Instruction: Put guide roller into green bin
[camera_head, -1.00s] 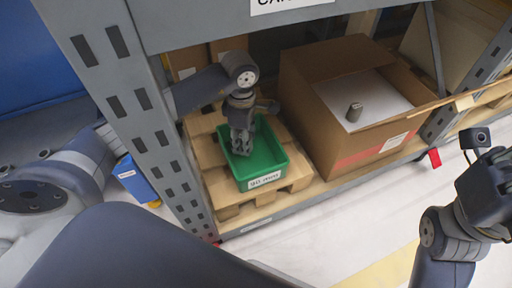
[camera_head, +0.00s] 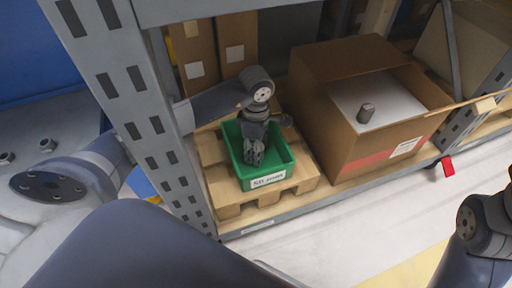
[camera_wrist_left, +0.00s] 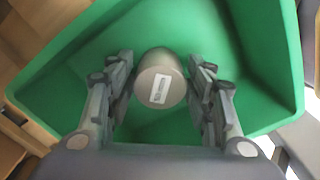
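The green bin (camera_head: 282,173) stands on a wooden pallet on the shelf, with a white label on its front. My left gripper (camera_head: 256,158) points down into it; in the left wrist view the gripper (camera_wrist_left: 161,85) has one finger on each side of a grey cylindrical roller (camera_wrist_left: 160,88). The roller's round end, with a white label, faces the camera. The fingers are very near its sides, and I cannot tell whether they press on it. The bin's green inside (camera_wrist_left: 240,60) surrounds it. My right gripper is outside the picture; only part of its arm shows.
An open cardboard box (camera_head: 343,140) with a white top surface stands right of the bin, and another grey cylinder (camera_head: 366,113) stands on it. A grey rack upright (camera_head: 130,100) is left of the bin.

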